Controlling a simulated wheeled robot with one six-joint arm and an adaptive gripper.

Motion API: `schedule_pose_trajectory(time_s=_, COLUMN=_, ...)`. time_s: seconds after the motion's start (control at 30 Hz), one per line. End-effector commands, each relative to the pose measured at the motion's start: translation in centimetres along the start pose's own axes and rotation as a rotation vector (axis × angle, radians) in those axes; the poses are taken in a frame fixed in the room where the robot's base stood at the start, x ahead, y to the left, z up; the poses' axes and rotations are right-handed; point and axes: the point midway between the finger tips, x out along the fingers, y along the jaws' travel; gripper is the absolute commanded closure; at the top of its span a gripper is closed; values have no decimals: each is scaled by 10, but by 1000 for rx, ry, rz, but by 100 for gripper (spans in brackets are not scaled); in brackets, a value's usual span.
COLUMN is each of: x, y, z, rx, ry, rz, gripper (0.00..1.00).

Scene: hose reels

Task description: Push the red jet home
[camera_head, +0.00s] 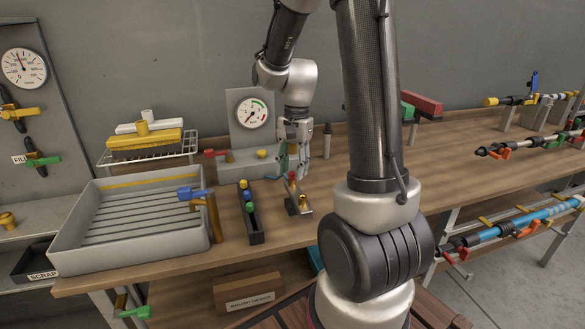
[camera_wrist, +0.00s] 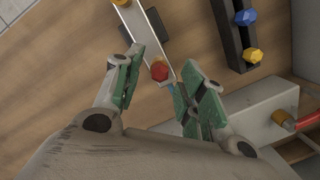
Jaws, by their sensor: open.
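The red jet (camera_wrist: 159,72) is a small faceted red head at the near end of a pale metal bracket (camera_wrist: 146,32) in the wrist view. In the head view the red jet (camera_head: 291,177) stands on the small bracket on the bench, near a brass piece (camera_head: 303,203). My gripper (camera_wrist: 163,56) is open, with green-padded fingers either side of the red jet and apart from it in the picture. In the head view my gripper (camera_head: 297,158) points down just behind the jet. How deep the jet sits is hidden.
A dark rack (camera_head: 255,236) with blue, yellow and green jets stands left of the bracket. A gauge panel (camera_head: 240,108) and a pale block with a red lever (camera_head: 214,153) stand behind. A grey tray (camera_head: 80,262) is at left.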

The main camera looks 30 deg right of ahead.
Motion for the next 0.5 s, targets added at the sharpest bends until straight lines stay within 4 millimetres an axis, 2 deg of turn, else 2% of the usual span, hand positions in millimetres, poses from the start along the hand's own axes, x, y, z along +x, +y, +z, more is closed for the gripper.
schedule_pose_trajectory(time_s=0.17, x=-28, y=-1, z=-1, rx=0, ry=4, rz=-5, gripper=60)
schedule_pose_trajectory(time_s=0.3, x=-61, y=-1, z=-1, rx=0, ry=5, rz=-4, gripper=60)
schedule_pose_trajectory(time_s=0.5, x=-99, y=0, z=-1, rx=1, ry=2, rz=-3, gripper=60)
